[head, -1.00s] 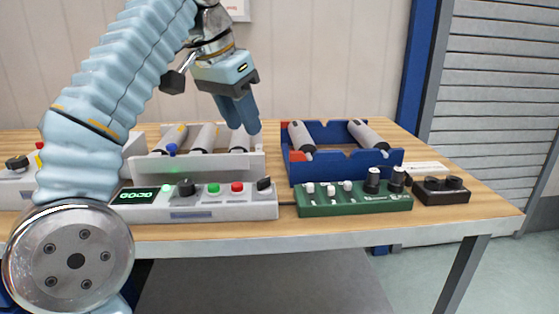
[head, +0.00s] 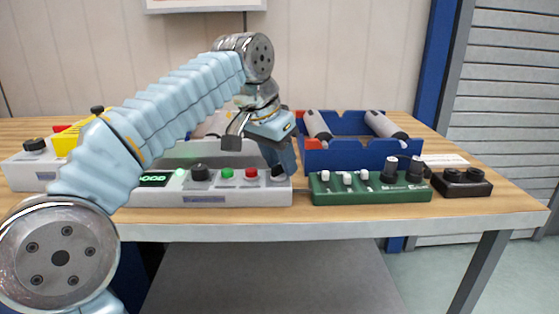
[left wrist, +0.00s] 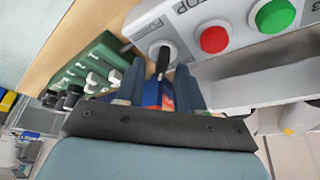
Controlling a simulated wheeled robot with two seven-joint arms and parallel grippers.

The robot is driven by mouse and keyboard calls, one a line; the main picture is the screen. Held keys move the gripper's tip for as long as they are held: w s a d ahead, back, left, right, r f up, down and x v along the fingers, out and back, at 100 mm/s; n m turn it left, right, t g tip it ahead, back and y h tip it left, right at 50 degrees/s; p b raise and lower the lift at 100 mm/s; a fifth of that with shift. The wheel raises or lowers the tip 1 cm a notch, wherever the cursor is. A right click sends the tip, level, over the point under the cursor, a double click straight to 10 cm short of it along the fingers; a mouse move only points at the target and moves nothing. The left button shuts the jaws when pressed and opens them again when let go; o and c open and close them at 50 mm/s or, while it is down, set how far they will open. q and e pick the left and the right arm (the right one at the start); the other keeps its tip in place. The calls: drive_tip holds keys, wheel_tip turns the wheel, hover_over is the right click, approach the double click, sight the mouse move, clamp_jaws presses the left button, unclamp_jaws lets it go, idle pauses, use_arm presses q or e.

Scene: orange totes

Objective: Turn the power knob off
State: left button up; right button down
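The power knob (head: 278,172) is the small black knob at the right end of the white control panel (head: 230,198). In the left wrist view the knob (left wrist: 162,57) has a raised black pointer on a pale round base, beside a partly readable label. My left gripper (head: 285,165) is over that end of the panel with its fingers pointing down. In the left wrist view its fingers (left wrist: 160,82) are apart, with the pointer in the gap between their tips. I cannot tell if they touch it. My right gripper is not in view.
A red button (head: 251,172), green button (head: 228,173) and larger black knob (head: 200,172) sit left of the power knob. A green slider box (head: 370,195) is close on the right. A blue bin (head: 350,158) holding grey cylinders stands behind it.

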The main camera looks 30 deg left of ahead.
use_arm(q)
clamp_jaws()
drive_tip(key=shift+n, duration=0.4)
drive_tip(key=n+y+p, duration=0.1)
drive_tip(key=n, duration=0.2)
drive_tip(key=shift+a+n+y, duration=0.1)
drive_tip(key=shift+n+y, duration=0.3)
drive_tip(key=n+y+p, duration=0.1)
drive_tip(key=n, duration=0.3)
drive_tip(key=shift+n+y, duration=0.3)
drive_tip(key=shift+y, duration=0.1)
drive_tip(key=n+g+y, duration=0.1)
drive_tip(key=n, duration=0.2)
drive_tip(key=shift+n, duration=0.3)
drive_tip(key=n+g, duration=0.1)
drive_tip(key=n, duration=0.1)
drive_tip(key=n+g, duration=0.1)
drive_tip(key=n, duration=0.1)
drive_tip(key=shift+s+a+n+y, duration=0.1)
drive_tip(key=shift+s+n+y, duration=0.05)
drive_tip(key=shift+n+y, duration=0.2)
drive_tip(key=shift+n, duration=0.25)
